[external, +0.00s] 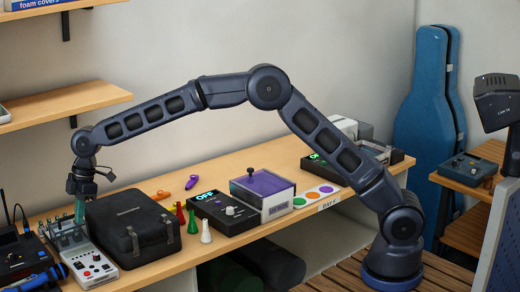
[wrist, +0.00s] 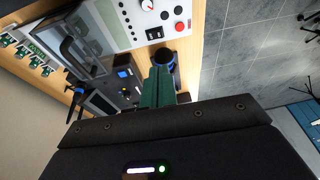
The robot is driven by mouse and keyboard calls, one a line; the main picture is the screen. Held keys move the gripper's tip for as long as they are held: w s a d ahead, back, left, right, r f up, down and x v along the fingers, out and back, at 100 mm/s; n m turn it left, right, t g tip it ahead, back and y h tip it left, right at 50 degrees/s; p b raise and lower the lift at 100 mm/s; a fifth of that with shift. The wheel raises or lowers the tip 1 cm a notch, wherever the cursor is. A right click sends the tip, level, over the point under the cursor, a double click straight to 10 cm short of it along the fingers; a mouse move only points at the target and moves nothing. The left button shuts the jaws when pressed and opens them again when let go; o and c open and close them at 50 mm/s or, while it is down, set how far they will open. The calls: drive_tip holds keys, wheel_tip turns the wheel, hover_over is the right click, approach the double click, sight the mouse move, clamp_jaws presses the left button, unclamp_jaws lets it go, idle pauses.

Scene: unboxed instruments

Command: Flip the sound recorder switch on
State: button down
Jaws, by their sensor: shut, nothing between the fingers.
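My gripper (external: 80,211) points down at the left end of the bench, beside the black soft case. Its green fingers (wrist: 158,82) are shut and empty. I cannot tell for sure which device is the sound recorder. No switch position is readable.
The black case (external: 132,228) stands close right of my gripper. Further right are small coloured pieces, a dark box (external: 222,212) showing OFF, and a purple-topped clear box (external: 262,190). A dark blue round object (wrist: 164,57) is near my fingertips; contact is unclear.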

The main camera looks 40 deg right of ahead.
sight(81, 265)
drive_tip(key=x, duration=1.1)
drive_tip(key=shift+s+d+f, duration=0.1)
drive_tip(key=shift+d+f, duration=0.2)
drive_tip(key=shift+f, duration=0.65)
drive_tip(key=shift+s+f, duration=0.15)
drive_tip(key=shift+f, duration=0.15)
drive_tip(key=shift+d, duration=0.1)
